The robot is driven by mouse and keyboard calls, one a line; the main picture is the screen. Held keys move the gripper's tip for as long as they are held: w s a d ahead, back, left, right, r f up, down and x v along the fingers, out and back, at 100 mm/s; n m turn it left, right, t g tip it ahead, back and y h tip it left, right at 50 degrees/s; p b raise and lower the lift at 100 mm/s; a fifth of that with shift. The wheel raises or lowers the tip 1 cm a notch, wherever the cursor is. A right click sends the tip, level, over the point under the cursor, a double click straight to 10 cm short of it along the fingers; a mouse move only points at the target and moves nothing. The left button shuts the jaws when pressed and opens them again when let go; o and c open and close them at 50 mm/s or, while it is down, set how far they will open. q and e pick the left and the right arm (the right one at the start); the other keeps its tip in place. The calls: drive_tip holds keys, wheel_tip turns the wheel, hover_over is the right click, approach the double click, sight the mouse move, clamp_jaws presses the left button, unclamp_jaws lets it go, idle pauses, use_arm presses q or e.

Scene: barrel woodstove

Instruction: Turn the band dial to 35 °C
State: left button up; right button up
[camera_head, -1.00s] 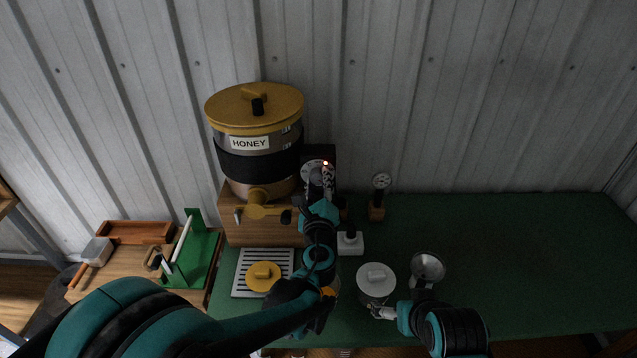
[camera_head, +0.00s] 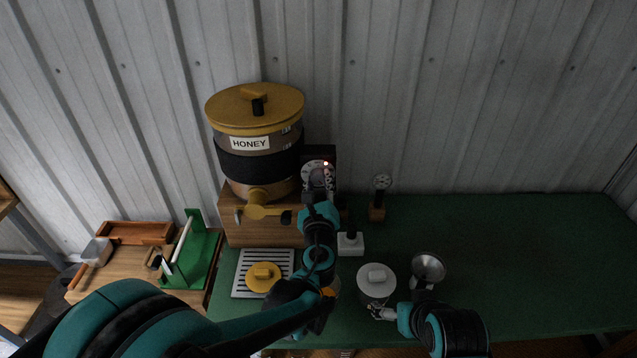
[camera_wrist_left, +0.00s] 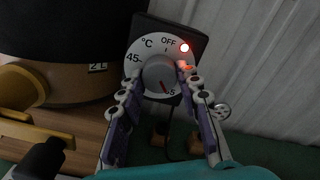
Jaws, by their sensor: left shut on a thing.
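My left gripper (camera_wrist_left: 158,75) is shut on the grey knob (camera_wrist_left: 157,72), one finger on each side. The knob's red mark points down and slightly right. My right gripper (camera_head: 376,311) is low by the grey lidded pot (camera_head: 377,287); its finger opening is too small to tell.
A small gauge (camera_head: 382,182) and a white block (camera_head: 351,245) stand to the right. The green table is clear farther right.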

use_arm(q)
drive_tip(key=o, duration=1.1)
drive_tip(key=shift+o, duration=0.2)
drive_tip(key=s, duration=1.2)
